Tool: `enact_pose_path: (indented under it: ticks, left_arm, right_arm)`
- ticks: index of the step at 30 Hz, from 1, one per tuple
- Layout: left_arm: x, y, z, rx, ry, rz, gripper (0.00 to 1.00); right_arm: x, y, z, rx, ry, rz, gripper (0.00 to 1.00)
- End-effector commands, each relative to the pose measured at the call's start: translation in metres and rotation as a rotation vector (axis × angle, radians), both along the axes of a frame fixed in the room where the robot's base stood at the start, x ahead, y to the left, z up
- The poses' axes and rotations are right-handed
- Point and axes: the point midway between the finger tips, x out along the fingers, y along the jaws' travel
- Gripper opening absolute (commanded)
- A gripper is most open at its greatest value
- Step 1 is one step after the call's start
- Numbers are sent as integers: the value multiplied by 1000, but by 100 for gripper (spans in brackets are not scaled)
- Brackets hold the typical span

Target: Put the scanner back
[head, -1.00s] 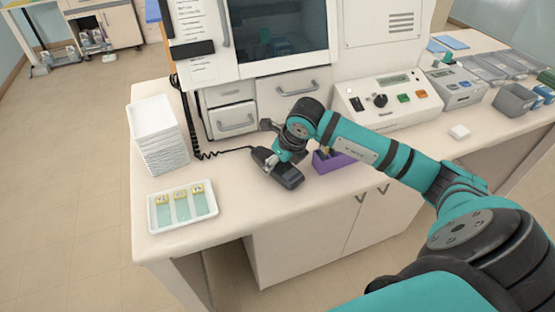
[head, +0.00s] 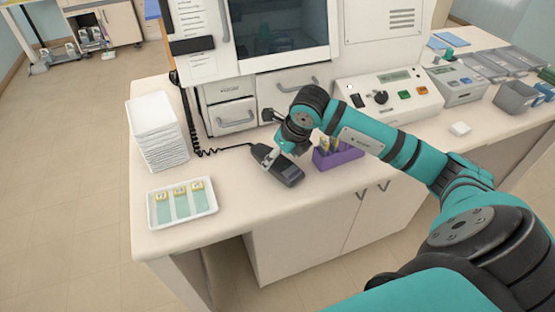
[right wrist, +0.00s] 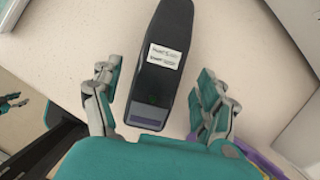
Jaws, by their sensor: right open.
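The scanner (head: 277,165) is a dark handheld device with a coiled black cord. It lies on the white bench top, in front of the drawers. In the right wrist view the scanner (right wrist: 161,65) lies between the two spread fingers of my right gripper (right wrist: 158,105), with a gap on each side. It has a white label and a grey end strip. In the head view my right gripper (head: 279,154) is just above the scanner and partly hidden by its own wrist. My left gripper is not in view.
A purple holder (head: 338,156) with slides stands right of the scanner. A white tray (head: 183,219) with three slides and a stack of white trays (head: 157,132) are at the left. The coiled cord (head: 189,118) hangs by the cabinet. A control box (head: 388,97) stands behind right.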

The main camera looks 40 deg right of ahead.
Motion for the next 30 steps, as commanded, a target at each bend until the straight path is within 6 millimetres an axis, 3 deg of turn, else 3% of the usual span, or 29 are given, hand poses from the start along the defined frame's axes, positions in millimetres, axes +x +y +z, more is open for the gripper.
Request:
enact_pose_path:
  ticks: [6, 13, 18, 30]
  left_arm:
    - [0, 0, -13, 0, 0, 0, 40]
    - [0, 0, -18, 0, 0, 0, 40]
    - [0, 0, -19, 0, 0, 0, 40]
    - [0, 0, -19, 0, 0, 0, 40]
  right_arm:
    - [-18, -4, 44, -3, -5, -1, 76]
    - [-32, -6, 79, -1, -3, -1, 76]
    - [-37, -6, 89, -1, -1, 0, 76]
    - [-37, -6, 90, 0, 0, 0, 76]
